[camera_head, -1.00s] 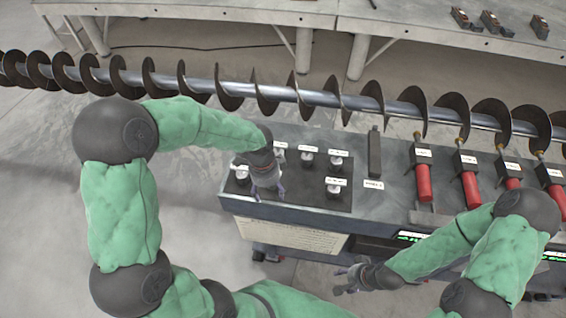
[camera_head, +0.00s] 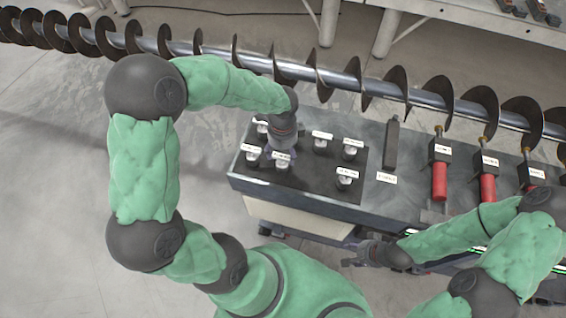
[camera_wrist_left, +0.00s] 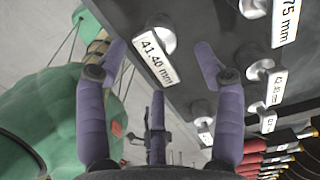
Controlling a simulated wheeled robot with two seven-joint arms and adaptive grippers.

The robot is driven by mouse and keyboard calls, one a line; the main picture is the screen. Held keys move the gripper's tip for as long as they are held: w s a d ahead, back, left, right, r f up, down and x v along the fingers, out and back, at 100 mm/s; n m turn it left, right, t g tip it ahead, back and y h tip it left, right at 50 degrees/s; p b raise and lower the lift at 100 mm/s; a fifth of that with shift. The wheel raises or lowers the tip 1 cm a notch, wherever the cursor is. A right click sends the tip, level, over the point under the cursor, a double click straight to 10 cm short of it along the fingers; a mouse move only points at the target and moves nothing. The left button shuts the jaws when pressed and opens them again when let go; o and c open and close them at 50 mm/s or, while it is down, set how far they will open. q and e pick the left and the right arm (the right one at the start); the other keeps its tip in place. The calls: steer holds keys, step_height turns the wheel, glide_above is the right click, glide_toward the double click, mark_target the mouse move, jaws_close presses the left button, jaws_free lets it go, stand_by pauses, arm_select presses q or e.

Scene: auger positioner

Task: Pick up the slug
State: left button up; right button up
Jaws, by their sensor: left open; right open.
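Several metal slugs with white labels stand on a black plate (camera_head: 305,185) on the grey bench. In the left wrist view a slug (camera_wrist_left: 163,38) with a label reading about "41.40 mm" (camera_wrist_left: 155,60) stands ahead, between the lines of my left gripper's two fingers. My left gripper (camera_head: 279,154) is open over the left part of the plate, pointing down; its spread purple fingers show in the left wrist view (camera_wrist_left: 161,50). No slug is in its grasp. My right gripper (camera_head: 358,256) is open and empty in front of the bench.
Other slugs stand close by, such as one at the right front (camera_head: 344,182) and one at the right (camera_head: 350,151). A dark upright block (camera_head: 391,145) and red-handled tools (camera_head: 440,180) sit further right. A long auger (camera_head: 345,83) runs behind the bench.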

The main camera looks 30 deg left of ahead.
mark_target(282, 163)
arm_select(q)
steer(key=shift+f+b, duration=0.55)
steer(key=shift+f, duration=2.35)
steer(key=shift+s, duration=0.1)
jaws_close()
